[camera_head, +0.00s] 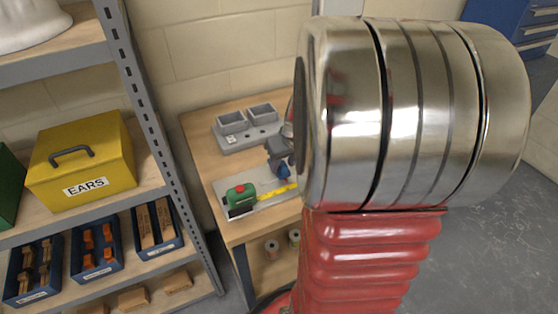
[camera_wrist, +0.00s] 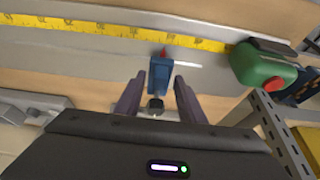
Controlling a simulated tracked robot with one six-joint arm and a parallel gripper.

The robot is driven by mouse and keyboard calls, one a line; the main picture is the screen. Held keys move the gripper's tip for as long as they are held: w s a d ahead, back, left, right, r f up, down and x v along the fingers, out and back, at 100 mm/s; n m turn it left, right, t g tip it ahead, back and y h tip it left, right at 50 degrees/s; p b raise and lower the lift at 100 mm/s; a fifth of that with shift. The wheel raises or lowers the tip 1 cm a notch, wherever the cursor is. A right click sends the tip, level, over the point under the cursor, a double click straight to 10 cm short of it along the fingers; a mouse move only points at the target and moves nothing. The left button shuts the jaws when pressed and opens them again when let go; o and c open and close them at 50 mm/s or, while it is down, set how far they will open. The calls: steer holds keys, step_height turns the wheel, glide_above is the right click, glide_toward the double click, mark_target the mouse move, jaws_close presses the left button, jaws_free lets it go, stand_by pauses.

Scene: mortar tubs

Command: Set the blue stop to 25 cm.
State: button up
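The blue stop (camera_wrist: 158,78) has a red pointer and a black knob. The tape's numbers are too small to read surely. The green tape case (camera_wrist: 262,68) lies to the right of the stop there; it also shows in the head view (camera_head: 240,196). My gripper (camera_wrist: 160,82) is open, with one finger on each side of the stop. Small gaps show between the fingers and the stop. In the head view my arm hides much of this area.
A grey holder with two square tubs (camera_head: 232,123) stands behind the plate on the wooden bench (camera_head: 202,150). A metal shelf (camera_head: 130,70) with a yellow box (camera_head: 85,160) and blue bins (camera_head: 95,248) stands left of the bench. Free floor (camera_head: 480,240) lies to the right.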

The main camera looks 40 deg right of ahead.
jaws_close()
stand_by(0.4)
